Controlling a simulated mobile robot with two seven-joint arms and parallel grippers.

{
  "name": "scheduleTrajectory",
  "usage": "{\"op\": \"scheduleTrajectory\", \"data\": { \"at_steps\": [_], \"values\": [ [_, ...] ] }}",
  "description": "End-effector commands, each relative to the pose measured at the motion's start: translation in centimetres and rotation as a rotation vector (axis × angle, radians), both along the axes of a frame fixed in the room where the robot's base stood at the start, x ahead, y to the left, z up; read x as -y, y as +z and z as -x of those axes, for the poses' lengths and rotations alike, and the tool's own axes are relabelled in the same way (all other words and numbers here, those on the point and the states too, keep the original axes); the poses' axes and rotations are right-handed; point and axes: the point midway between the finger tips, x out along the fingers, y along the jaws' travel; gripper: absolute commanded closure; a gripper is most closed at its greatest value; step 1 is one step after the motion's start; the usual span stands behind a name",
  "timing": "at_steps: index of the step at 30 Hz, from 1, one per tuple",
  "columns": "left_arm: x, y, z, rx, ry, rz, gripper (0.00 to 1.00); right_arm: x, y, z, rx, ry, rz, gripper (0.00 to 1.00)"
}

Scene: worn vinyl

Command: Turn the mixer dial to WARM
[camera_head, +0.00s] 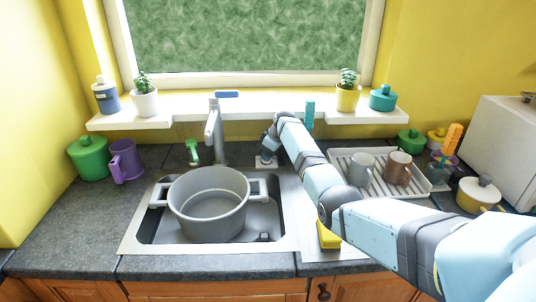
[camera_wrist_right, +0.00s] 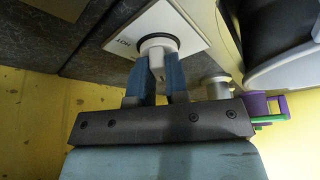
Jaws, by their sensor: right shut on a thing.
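The mixer dial is a pale knob (camera_wrist_right: 156,60) with a dark ring, on a white plate (camera_wrist_right: 190,22) that reads HOT at its left side in the right wrist view. In the head view the plate (camera_head: 263,163) lies on the counter right of the tap (camera_head: 212,132). My right gripper (camera_wrist_right: 157,78) is shut on the knob, one blue finger on each side. In the head view my right gripper (camera_head: 268,153) is small, beside the plate. The other labels, WARM among them, cannot be read, so the dial's setting cannot be told. My left gripper is not in view.
A grey pot (camera_head: 208,205) stands in the sink (camera_head: 140,232) left of my arm. A drying rack (camera_head: 352,153) with a grey mug (camera_head: 361,169) and a brown mug (camera_head: 398,168) lies to its right. A windowsill (camera_head: 230,113) with pots runs behind.

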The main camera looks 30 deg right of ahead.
Motion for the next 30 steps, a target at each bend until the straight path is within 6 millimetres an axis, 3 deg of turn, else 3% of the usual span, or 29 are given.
{"op": "scheduleTrajectory", "data": {
  "at_steps": [11,30],
  "values": [
    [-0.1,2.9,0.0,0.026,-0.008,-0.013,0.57,-0.2,0.4,0.1,-0.004,-0.166,0.0,1.0],
    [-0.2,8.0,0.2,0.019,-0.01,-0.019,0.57,-0.6,0.1,0.1,-0.003,-0.747,0.001,1.0]
  ]
}}
